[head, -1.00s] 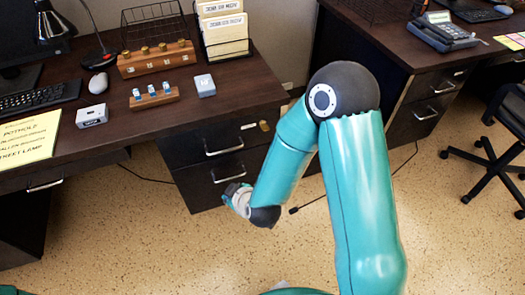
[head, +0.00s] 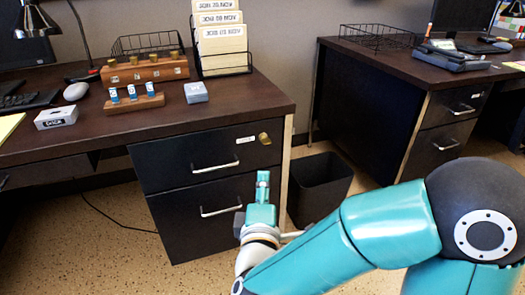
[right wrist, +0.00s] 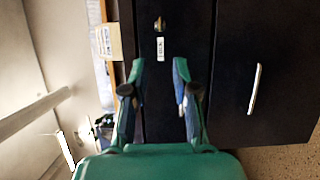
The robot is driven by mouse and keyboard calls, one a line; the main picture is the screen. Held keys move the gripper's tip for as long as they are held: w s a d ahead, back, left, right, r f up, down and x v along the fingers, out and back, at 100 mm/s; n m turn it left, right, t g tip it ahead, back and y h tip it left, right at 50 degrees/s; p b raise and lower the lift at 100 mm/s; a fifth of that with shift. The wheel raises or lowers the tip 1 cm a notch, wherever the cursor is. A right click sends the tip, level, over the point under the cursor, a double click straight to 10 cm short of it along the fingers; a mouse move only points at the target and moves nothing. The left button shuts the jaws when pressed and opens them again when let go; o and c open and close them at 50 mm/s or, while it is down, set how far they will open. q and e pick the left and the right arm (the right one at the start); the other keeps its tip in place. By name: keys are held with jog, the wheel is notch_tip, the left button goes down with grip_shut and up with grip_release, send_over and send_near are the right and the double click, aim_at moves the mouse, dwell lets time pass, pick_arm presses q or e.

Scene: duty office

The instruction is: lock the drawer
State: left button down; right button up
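The desk's dark upper drawer (head: 200,160) looks closed, with a silver handle and a small white label. A brass lock (head: 264,139) sits near its upper right corner. The right wrist view, turned sideways, shows the lock (right wrist: 159,24) beyond the fingertips, above the label (right wrist: 160,48). Whether a key is in it is too small to tell. My right gripper (head: 262,180) is in front of the drawers, below the lock and apart from it. In the wrist view its fingers (right wrist: 165,70) are spread with nothing between them. My left gripper is out of view.
The lower drawer (head: 180,235) looks closed. A black waste bin (head: 320,188) stands right of the drawers, near my right arm. On the desk are a wooden stamp rack (head: 145,70), a smaller rack (head: 134,103), a blue-grey box (head: 196,92) and a file holder (head: 222,60).

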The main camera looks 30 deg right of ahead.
jog(key=p, duration=1)
send_near(266, 137)
jog(key=x, duration=0.7)
jog(key=shift+f, duration=0.2)
